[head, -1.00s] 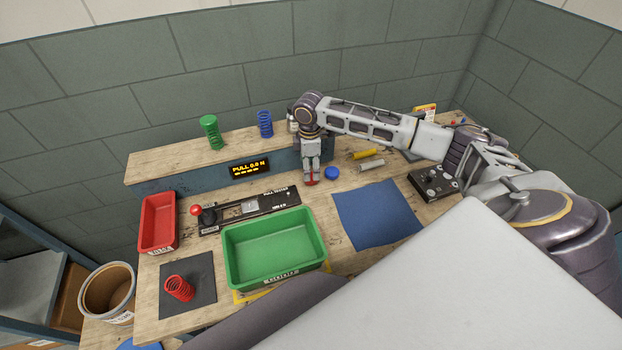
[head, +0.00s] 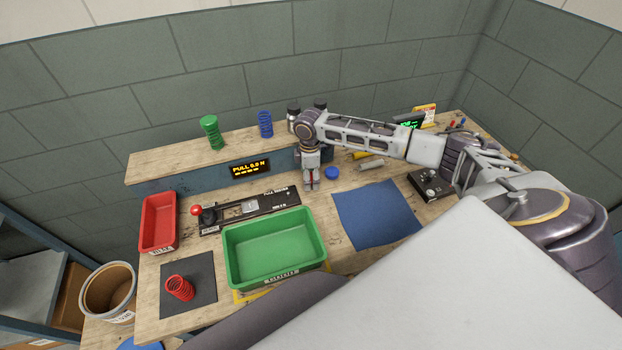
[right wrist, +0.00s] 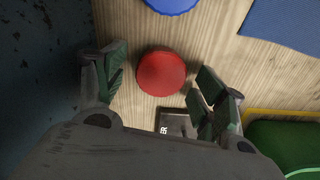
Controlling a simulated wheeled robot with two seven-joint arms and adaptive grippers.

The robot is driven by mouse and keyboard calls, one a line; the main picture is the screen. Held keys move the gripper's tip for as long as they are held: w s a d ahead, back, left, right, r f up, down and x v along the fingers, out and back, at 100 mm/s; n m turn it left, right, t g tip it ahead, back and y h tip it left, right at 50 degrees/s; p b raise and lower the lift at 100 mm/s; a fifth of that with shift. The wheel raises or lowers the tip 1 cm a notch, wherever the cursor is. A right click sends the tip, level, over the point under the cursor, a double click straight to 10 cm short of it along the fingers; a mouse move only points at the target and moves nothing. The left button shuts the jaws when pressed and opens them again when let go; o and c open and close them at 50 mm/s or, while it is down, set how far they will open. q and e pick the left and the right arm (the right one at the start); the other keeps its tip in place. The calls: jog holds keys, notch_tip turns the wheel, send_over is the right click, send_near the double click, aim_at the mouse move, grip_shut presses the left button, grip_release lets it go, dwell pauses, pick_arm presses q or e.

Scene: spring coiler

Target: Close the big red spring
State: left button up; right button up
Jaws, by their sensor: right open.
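The big red spring (head: 179,288) stands, leaning slightly, on a dark square mat (head: 203,272) at the front left of the bench. A round red cap (right wrist: 161,73) lies on the wood. My right gripper (head: 312,184) is down over it at the foot of the shelf. In the right wrist view the open fingers (right wrist: 160,88) stand on either side of the cap, with gaps between them and it. In the head view the fingers mostly hide the cap. My left gripper is out of view.
A blue cap (head: 332,173) lies close right of my right gripper. A pull tester (head: 250,208), green tray (head: 232,270), red bin (head: 146,222) and blue cloth (head: 377,213) surround the area. Green (head: 211,132) and blue (head: 265,123) springs stand on the shelf.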

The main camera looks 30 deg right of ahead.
jog(key=c, duration=1.1)
jog(key=shift+r, duration=0.1)
jog(key=shift+r+b, duration=0.45)
jog(key=shift+r, duration=4.5)
